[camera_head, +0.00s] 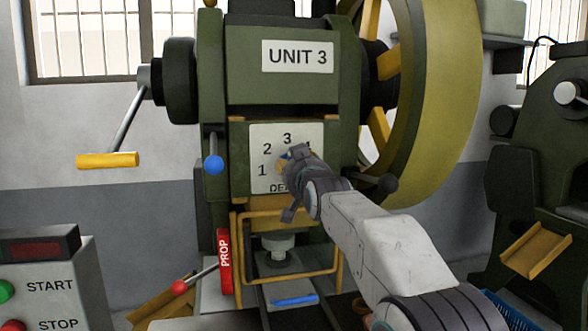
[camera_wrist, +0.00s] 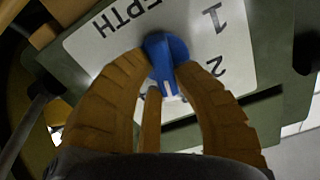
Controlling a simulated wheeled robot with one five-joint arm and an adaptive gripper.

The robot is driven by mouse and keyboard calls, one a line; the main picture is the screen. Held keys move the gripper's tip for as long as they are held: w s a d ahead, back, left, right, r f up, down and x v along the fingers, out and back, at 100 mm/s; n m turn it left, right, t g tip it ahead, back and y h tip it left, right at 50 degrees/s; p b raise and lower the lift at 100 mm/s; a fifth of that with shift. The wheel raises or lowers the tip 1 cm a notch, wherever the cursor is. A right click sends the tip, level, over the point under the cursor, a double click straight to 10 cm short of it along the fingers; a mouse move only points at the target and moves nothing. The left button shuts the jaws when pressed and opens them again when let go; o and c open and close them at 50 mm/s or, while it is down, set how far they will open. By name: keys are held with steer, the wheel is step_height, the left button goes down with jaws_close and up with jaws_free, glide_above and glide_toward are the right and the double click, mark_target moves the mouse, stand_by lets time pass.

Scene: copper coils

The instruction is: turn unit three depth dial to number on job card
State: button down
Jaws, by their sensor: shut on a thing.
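Unit three is a green press with a "UNIT 3" sign (camera_head: 297,57). Its white depth plate (camera_head: 258,137) shows 1, 2 and 3 in the head view; my arm hides its right lower part. The same plate (camera_wrist: 238,45) appears roughly upside down in the wrist view, showing 1, 2 and "EPTH". In the head view my gripper (camera_head: 288,160) covers most of the dial. A white mark shows on the dial's lower part; which number it faces cannot be told. No job card is recognisable.
A crank with a yellow grip (camera_head: 107,160) and a blue-knobbed lever (camera_head: 213,165) are left of the plate. A yellow-rimmed flywheel (camera_head: 440,100) stands right. A red PROP bar (camera_head: 224,262) and yellow guard (camera_head: 288,222) are below. A START/STOP box (camera_head: 50,260) is lower left.

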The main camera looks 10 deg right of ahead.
steer(key=shift+r, duration=0.1)
steer(key=c, duration=0.9)
jaws_free()
steer(key=shift+a, duration=0.1)
steer(key=shift+c, duration=0.2)
steer(key=s, duration=1.2)
